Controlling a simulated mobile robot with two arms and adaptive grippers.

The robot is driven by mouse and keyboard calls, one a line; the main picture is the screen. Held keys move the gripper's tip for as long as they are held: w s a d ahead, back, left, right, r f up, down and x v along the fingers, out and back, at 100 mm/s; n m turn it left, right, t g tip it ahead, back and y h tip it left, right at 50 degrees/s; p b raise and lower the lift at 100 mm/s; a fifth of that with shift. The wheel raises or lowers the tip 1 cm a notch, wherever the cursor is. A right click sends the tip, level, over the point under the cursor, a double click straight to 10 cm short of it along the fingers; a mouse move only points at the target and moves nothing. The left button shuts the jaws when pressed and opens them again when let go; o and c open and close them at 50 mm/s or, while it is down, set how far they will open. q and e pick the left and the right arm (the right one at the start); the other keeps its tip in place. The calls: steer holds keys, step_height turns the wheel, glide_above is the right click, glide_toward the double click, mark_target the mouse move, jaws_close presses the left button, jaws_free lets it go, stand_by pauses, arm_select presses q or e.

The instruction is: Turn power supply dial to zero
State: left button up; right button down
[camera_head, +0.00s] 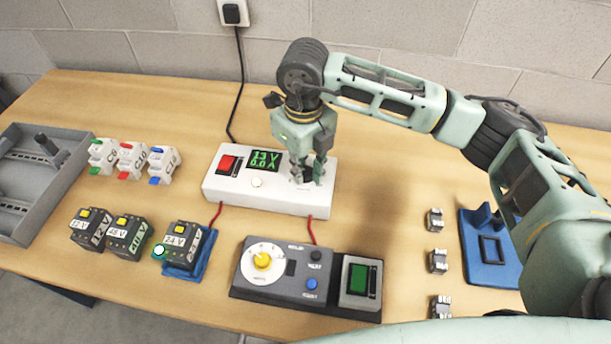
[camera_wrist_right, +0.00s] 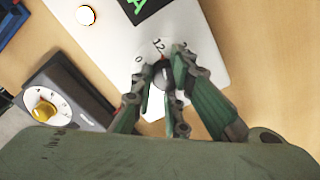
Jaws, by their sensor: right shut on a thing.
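The white power supply (camera_head: 240,196) stands at the back middle of the table, with a red switch (camera_head: 228,164) and a green-lit display (camera_head: 265,160). The display's top line ends in V; its digits are hard to read. Its dark dial (camera_wrist_right: 163,77) sits on a white scale plate in the right wrist view. The marks 0 and 12 show there, and a red pointer line lies near 12. My right gripper (camera_head: 307,174) is over the supply's right part, its fingers closed around the dial (camera_wrist_right: 160,80) and partly hiding it. My left gripper is out of view.
A dark tester box (camera_head: 285,307) with a yellow knob (camera_head: 263,260) stands in front, joined by red leads. Several dark modules (camera_head: 88,229) and white breakers (camera_head: 131,160) are to the left, beside a grey tray (camera_head: 72,172). A blue fixture (camera_head: 473,250) stands at right.

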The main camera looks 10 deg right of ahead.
mark_target(306, 170)
steer(key=n+b, duration=0.2)
steer(key=n, duration=0.1)
steer(key=d+f+n+b, duration=0.1)
steer(key=n+b, duration=0.3)
steer(key=n, duration=0.2)
steer(key=shift+r+b, duration=0.15)
steer(key=shift+b, duration=0.15)
steer(key=c, duration=2.1)
jaws_free()
steer(key=shift+r+n, duration=0.2)
steer(key=shift+n, duration=0.2)
steer(key=o, duration=0.5)
steer(key=shift+w+f, duration=0.15)
steer(key=shift+w, duration=0.05)
steer(key=o, duration=1.1)
steer(key=shift+a, duration=0.15)
steer(key=shift+r, duration=0.25)
steer(key=shift+r+p, duration=1.85)
steer(key=shift+r, duration=1.6)
